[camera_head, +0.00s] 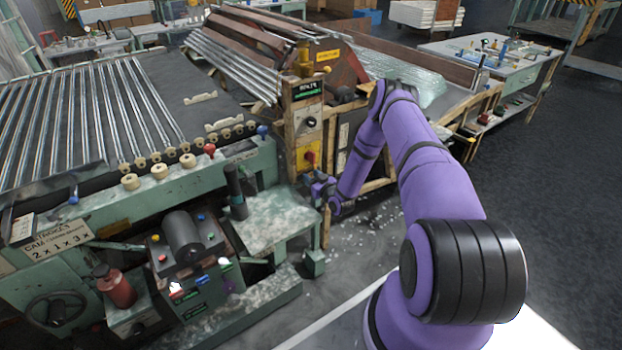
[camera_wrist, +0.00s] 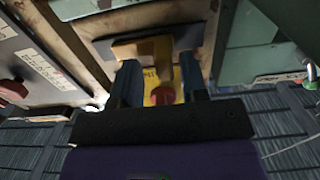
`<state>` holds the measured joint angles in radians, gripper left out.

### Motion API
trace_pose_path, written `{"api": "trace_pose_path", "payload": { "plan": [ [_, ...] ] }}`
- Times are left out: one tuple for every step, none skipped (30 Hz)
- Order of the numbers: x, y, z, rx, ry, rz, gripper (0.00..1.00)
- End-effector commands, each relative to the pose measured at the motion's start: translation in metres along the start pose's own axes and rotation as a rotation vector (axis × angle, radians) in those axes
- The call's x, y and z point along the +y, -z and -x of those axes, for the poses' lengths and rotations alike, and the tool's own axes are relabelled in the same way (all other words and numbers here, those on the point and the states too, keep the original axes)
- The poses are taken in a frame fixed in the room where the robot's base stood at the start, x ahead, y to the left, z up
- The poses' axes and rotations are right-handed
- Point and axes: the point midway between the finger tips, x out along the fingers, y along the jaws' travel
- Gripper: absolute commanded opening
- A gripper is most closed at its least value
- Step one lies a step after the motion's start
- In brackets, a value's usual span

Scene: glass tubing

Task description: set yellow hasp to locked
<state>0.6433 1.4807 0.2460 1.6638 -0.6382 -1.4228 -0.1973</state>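In the wrist view a yellow piece that looks like the hasp (camera_wrist: 155,48) sits against a dark grey plate on a wooden post. It reaches down between the two blue-grey fingers of my gripper (camera_wrist: 160,80). The fingers are spread apart, one on each side of it; I cannot tell whether either touches it. A red round part (camera_wrist: 162,97) shows between the fingers near the palm. In the head view my gripper (camera_head: 322,192) is low at the wooden post, just below a yellow panel (camera_head: 300,158) with a red knob. The hasp cannot be made out there.
A green roller bench (camera_head: 150,195) with glass tubes stands left of my arm. A control box (camera_head: 185,255) with a small green table (camera_head: 270,222) is in front. Grey cabinet faces with labels (camera_wrist: 45,65) flank the gripper on the left. Open floor (camera_head: 560,160) lies to the right.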

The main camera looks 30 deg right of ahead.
Motion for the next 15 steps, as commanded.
{"api": "trace_pose_path", "payload": {
  "plan": [
    [0.000, 0.000, 0.000, 0.000, 0.000, 0.000, 0.40],
    [-0.001, 0.000, 0.000, 0.000, 0.001, 0.000, 0.40],
    [-0.001, 0.000, 0.000, 0.000, 0.001, 0.000, 0.40],
    [-0.001, 0.000, 0.000, 0.000, 0.001, -0.001, 0.40],
    [-0.001, 0.000, 0.000, 0.000, 0.001, -0.001, 0.40],
    [-0.001, 0.000, 0.001, 0.000, 0.001, -0.001, 0.40],
    [-0.001, 0.000, 0.002, -0.001, 0.001, -0.001, 0.40],
    [-0.001, 0.000, 0.004, -0.001, 0.001, -0.001, 0.40],
    [-0.001, -0.001, 0.008, -0.002, 0.001, -0.001, 0.40],
    [-0.001, -0.001, 0.011, -0.002, 0.001, -0.002, 0.40],
    [-0.001, -0.001, 0.015, -0.002, 0.001, -0.002, 0.40],
    [0.000, -0.001, 0.021, -0.002, 0.001, -0.002, 0.40],
    [0.000, -0.001, 0.027, -0.003, 0.001, -0.002, 0.40],
    [0.000, -0.001, 0.032, -0.003, 0.000, -0.002, 0.40],
    [0.000, -0.001, 0.040, -0.003, 0.001, -0.002, 0.40]
  ]
}}
